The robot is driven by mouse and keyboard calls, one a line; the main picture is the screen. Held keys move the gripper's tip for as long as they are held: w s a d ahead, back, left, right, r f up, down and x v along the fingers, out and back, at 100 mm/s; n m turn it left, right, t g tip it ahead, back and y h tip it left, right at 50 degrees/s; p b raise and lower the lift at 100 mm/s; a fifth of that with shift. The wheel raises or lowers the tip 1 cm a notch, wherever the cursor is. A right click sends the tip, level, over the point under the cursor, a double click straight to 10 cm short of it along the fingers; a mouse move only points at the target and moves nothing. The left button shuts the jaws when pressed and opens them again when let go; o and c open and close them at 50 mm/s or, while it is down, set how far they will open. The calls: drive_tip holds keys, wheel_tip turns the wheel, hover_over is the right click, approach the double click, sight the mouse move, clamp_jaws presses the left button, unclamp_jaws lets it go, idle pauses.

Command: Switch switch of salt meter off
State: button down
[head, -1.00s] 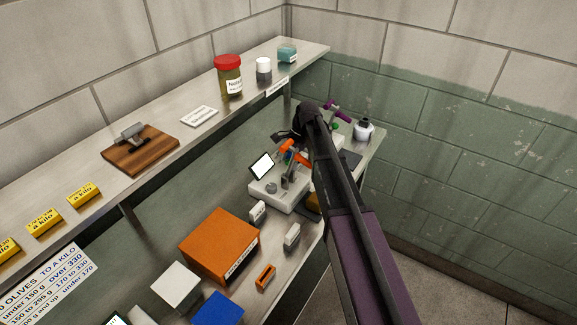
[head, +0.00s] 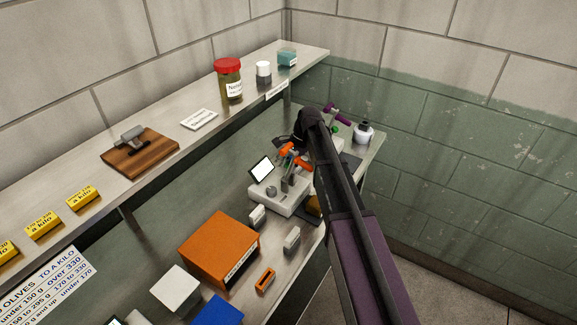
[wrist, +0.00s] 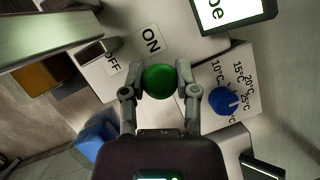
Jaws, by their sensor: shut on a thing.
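The white device with a lit tilted screen (head: 262,169) stands on the lower shelf in the head view. I take it to be the salt meter. In the wrist view its white top carries an ON/OFF label (wrist: 150,40) beside a round green knob (wrist: 159,82). My gripper (wrist: 159,68) is shut on the green knob, one finger on each side. The knob is close to the word ON, with OFF further to the left. The knob's stem is hidden under it.
A blue dial (wrist: 223,100) with temperature marks sits right of my gripper. An orange box (head: 215,245) and small white blocks stand in front of the device. The upper shelf (head: 165,130) runs along the left.

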drive_tip(key=shift+d+t+y, duration=0.15)
drive_tip(key=shift+t+y, duration=0.15)
drive_tip(key=shift+r, duration=0.1)
drive_tip(key=shift+c, duration=1.8)
unclamp_jaws()
